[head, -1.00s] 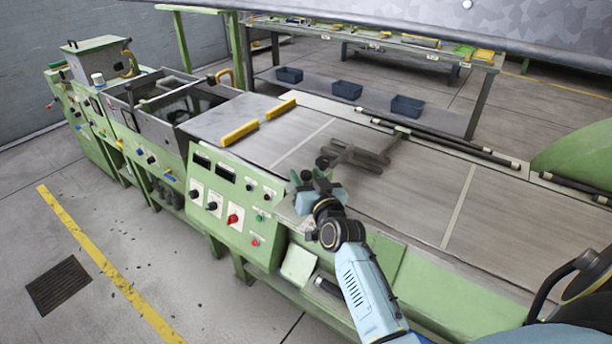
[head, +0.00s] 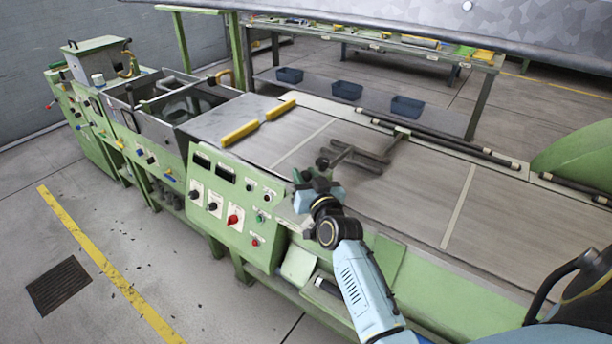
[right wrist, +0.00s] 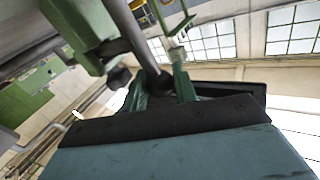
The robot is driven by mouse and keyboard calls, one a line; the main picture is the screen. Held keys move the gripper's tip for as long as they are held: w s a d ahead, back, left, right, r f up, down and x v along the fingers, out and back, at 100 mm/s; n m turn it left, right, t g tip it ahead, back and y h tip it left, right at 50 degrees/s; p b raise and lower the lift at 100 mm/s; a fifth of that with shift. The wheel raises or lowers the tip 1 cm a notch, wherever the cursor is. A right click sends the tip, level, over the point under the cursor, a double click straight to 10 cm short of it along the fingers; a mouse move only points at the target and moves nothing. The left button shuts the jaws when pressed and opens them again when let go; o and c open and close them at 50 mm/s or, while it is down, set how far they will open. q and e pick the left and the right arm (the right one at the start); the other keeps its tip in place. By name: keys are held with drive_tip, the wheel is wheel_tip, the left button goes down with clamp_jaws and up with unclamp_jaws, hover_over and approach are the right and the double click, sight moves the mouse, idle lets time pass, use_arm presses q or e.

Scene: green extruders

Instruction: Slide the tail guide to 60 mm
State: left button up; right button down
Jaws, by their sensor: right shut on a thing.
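The tail guide (head: 368,158), a dark grey forked bracket, lies over the belt bed near its front edge in the head view. A dark round knob (head: 322,162) sits at its near left end. My right gripper (head: 311,180) is at the front edge of the bed, just below that knob. In the right wrist view its green fingers (right wrist: 162,88) are closed around the dark lower end of a grey rod (right wrist: 138,38). The full contact is partly hidden by the gripper body. No scale reading is legible. My left gripper is not in view.
A green control panel (head: 235,205) with knobs stands left of my right arm. Two yellow bars (head: 240,133) lie on the bed further left. The belt bed (head: 425,190) is clear to the right of the guide. Blue bins (head: 347,90) stand behind.

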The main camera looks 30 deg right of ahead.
drive_tip(key=shift+s+a+p, duration=0.4)
drive_tip(key=shift+a+p, duration=0.15)
drive_tip(key=shift+a, duration=0.3)
drive_tip(key=c, duration=1.1)
unclamp_jaws()
drive_tip(key=shift+c, duration=0.2)
drive_tip(key=s+a, duration=0.2)
drive_tip(key=s, duration=1.1)
drive_tip(key=shift+a, duration=0.3)
